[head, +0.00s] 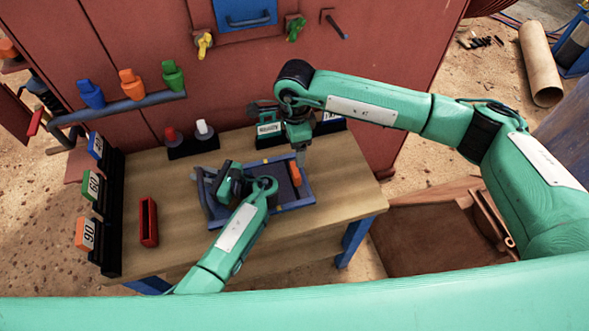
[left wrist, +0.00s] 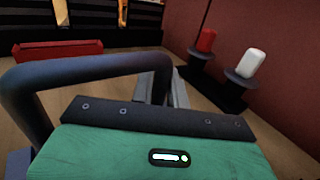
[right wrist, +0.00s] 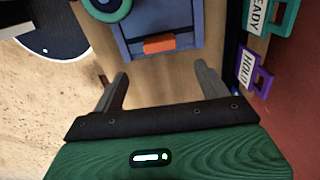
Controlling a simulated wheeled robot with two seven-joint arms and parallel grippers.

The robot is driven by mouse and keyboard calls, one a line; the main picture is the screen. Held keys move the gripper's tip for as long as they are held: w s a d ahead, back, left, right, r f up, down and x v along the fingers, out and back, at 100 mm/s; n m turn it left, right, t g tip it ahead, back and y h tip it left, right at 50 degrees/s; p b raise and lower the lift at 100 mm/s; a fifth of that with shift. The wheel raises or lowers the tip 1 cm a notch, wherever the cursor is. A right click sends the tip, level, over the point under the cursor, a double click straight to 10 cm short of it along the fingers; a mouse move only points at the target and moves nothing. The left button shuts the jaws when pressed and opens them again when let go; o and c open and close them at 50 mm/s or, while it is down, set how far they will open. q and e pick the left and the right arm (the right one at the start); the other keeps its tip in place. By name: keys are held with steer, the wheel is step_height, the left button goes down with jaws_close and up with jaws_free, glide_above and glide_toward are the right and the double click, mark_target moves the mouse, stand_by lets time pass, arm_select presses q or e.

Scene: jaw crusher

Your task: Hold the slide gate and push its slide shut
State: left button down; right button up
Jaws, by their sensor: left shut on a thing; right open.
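The slide gate (head: 296,205) is a blue frame lying on the table, with a dark plate inside it. A dark loop handle stands at its left end and arches large across the left wrist view (left wrist: 85,68). My left gripper (head: 214,190) is shut on this handle; my wrist hides part of it. The slide's orange tab (head: 295,174) is near the right end of the frame, and it also shows in the right wrist view (right wrist: 158,45). My right gripper (head: 300,160) is open and empty, fingers pointing down near the orange tab.
A red open bin (head: 148,221) stands left of the gate. A dark rack with numbered tags (head: 92,190) lines the table's left edge. A red and a white knob (head: 203,130) stand at the back, before the red machine wall. The front table strip is clear.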

mark_target(295, 169)
step_height(295, 169, down, 12)
steer(key=shift+f, duration=0.1)
stand_by(0.5)
steer(key=c, duration=1.4)
steer(key=shift+s+a, duration=0.25)
steer(key=shift+a, duration=0.85)
steer(key=shift+s+a, duration=0.2)
steer(key=shift+a, duration=0.85)
steer(key=o, duration=1.4)
